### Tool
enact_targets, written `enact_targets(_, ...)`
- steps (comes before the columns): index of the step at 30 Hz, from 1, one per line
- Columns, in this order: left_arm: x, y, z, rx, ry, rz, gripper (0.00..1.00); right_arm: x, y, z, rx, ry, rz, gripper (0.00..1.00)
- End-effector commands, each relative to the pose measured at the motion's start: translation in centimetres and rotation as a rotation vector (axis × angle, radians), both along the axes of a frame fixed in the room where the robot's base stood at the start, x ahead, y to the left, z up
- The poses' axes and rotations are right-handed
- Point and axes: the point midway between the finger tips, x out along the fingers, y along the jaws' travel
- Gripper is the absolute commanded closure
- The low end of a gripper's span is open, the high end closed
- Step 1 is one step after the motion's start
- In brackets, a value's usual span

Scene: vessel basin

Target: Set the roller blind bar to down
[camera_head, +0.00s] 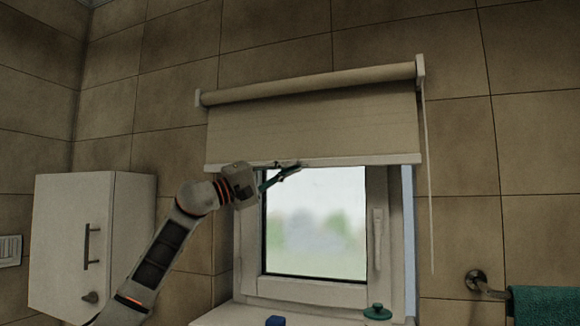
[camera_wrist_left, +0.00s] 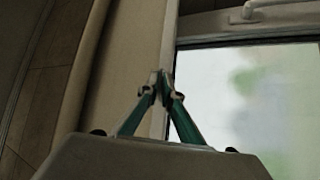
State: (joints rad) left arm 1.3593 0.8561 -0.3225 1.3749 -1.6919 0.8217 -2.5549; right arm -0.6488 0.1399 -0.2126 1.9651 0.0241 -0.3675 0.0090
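The roller blind bar (camera_head: 340,160) is a pale strip along the lower edge of the beige blind (camera_head: 315,120). The blind hangs part-way, over the top of the window, and most of the glass below is bare. My left gripper (camera_head: 294,168) is at the bar's lower edge, near the middle of its length. In the left wrist view the gripper's green fingers (camera_wrist_left: 160,84) come together at the bar (camera_wrist_left: 168,45), with their tips closed on its edge. The exact contact is small and dark. My right gripper is not in view.
The window (camera_head: 315,220) has a handle (camera_head: 377,238) at its right. A cord (camera_head: 429,200) hangs right of the blind. A green lidded object (camera_head: 377,312) and a blue object (camera_head: 275,321) stand on the sill. A white cabinet (camera_head: 130,225) is at left, a towel (camera_head: 545,305) at lower right.

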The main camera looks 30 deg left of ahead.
Motion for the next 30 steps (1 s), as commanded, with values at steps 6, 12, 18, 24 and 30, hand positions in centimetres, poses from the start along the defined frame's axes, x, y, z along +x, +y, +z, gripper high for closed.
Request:
enact_targets(6, 0.4, 0.0, -6.6, 0.002, 0.011, 0.0, 1.0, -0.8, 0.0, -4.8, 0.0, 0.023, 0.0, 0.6)
enact_targets(12, 0.9, 0.0, -13.5, 0.003, 0.019, 0.0, 1.0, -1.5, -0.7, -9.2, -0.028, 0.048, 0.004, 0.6)
enact_targets(18, 1.0, 0.0, -19.4, 0.003, 0.025, -0.001, 1.0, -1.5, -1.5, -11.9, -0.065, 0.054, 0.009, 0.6)
enact_targets(24, 0.9, -0.1, -23.6, 0.004, 0.023, -0.001, 1.0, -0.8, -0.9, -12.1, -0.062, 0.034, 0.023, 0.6)
enact_targets(30, 0.6, 0.0, -25.6, 0.001, 0.015, -0.001, 1.0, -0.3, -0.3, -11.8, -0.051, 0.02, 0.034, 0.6)
